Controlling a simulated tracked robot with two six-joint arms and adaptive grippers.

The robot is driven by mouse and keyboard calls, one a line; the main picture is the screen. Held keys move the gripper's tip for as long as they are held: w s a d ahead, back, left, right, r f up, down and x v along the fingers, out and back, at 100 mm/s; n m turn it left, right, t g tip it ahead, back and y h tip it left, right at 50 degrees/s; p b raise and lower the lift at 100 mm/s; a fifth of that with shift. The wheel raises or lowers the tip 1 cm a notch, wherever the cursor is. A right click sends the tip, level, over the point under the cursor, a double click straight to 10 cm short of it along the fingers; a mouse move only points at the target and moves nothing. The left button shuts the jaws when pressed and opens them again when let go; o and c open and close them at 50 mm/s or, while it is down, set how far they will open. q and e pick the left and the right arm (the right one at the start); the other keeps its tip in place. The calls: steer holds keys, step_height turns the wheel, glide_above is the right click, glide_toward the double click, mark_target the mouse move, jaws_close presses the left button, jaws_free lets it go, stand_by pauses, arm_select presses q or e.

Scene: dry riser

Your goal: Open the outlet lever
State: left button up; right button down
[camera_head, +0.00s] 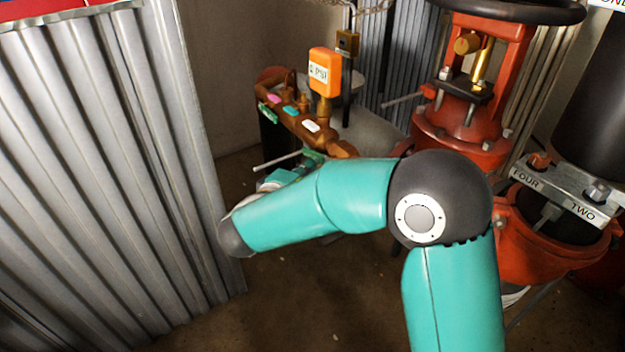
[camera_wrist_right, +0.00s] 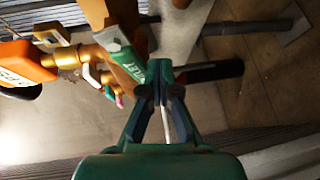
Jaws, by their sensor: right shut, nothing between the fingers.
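A green lever marked with letters ending in "LET" (camera_wrist_right: 160,74) shows in the right wrist view, just beyond my right gripper (camera_wrist_right: 161,94). The fingertips are together, close to the marked green piece; I cannot tell whether they touch it. A thin pale rod (camera_wrist_right: 166,124) shows in the gap behind the fingertips, not gripped. In the head view my teal right arm hides most of this spot. A thin grey rod (camera_head: 278,160) sticks out to the left there, below the brass manifold (camera_head: 331,138). My left gripper is not in view.
An orange gauge (camera_head: 324,72) stands on the manifold; it also shows in the wrist view (camera_wrist_right: 24,66). A red valve with a black wheel (camera_head: 506,50) and red pipework marked FOUR and TWO (camera_head: 550,192) stand right. A corrugated metal panel (camera_head: 110,170) fills the left.

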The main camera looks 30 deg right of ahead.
steer(key=a+b, duration=0.2)
steer(key=a, duration=0.4)
steer(key=shift+r, duration=0.2)
stand_by(0.4)
stand_by(0.4)
